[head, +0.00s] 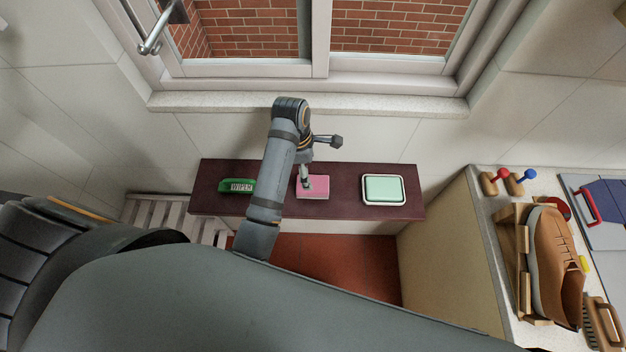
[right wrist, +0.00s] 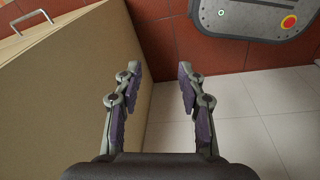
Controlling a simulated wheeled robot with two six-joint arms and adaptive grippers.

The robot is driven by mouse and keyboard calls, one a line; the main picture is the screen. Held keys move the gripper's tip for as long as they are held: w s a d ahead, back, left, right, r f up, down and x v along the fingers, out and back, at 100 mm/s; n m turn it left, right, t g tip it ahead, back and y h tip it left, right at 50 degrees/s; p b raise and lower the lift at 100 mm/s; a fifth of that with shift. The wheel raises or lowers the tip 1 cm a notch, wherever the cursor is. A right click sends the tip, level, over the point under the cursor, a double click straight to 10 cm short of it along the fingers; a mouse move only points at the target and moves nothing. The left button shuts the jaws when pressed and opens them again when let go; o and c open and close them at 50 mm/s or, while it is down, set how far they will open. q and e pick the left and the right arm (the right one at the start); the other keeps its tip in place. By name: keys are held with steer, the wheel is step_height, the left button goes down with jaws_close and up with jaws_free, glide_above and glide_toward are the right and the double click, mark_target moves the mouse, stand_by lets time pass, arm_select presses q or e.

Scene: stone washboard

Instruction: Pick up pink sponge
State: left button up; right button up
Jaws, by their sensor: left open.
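The pink sponge (head: 319,183) lies flat on a dark brown shelf (head: 344,207) below the window, between a green item and a mint-coloured item. My left gripper (head: 308,185) is above the sponge's left part, pointing down at it, and is open. It hides a little of the sponge. I cannot tell whether the fingertips touch it. My right gripper (right wrist: 155,85) shows in the right wrist view, open and empty, with its two fingers apart over the floor.
A green wiper (head: 238,186) lies left on the shelf, a mint box-like item (head: 383,190) right. At right, a counter (head: 482,216) holds a brown shoe (head: 556,262) on a wooden stand, brushes and knobbed tools. A window sill (head: 390,104) runs behind the shelf.

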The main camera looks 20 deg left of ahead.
mark_target(313, 184)
arm_select(q)
steer(key=f, duration=0.2)
steer(key=s+d+f, duration=0.1)
steer(key=shift+s+f+p, duration=0.1)
steer(key=shift+f+p, duration=0.05)
steer(key=shift+p, duration=0.2)
steer(key=shift+w+a+f, duration=0.1)
steer(key=shift+w+f, duration=0.3)
steer(key=shift+w, duration=0.05)
steer(key=shift+w+f+p, duration=0.2)
steer(key=shift+f+p, duration=0.55)
steer(key=shift+f, duration=0.25)
step_height(313, 184, down, 2)
steer(key=shift+f, duration=0.45)
steer(key=shift+w+f, duration=0.1)
steer(key=shift+d, duration=0.2)
steer(key=c, duration=0.9)
arm_select(e)
steer(key=s+r, duration=0.2)
steer(key=s, duration=0.1)
steer(key=shift+r, duration=0.35)
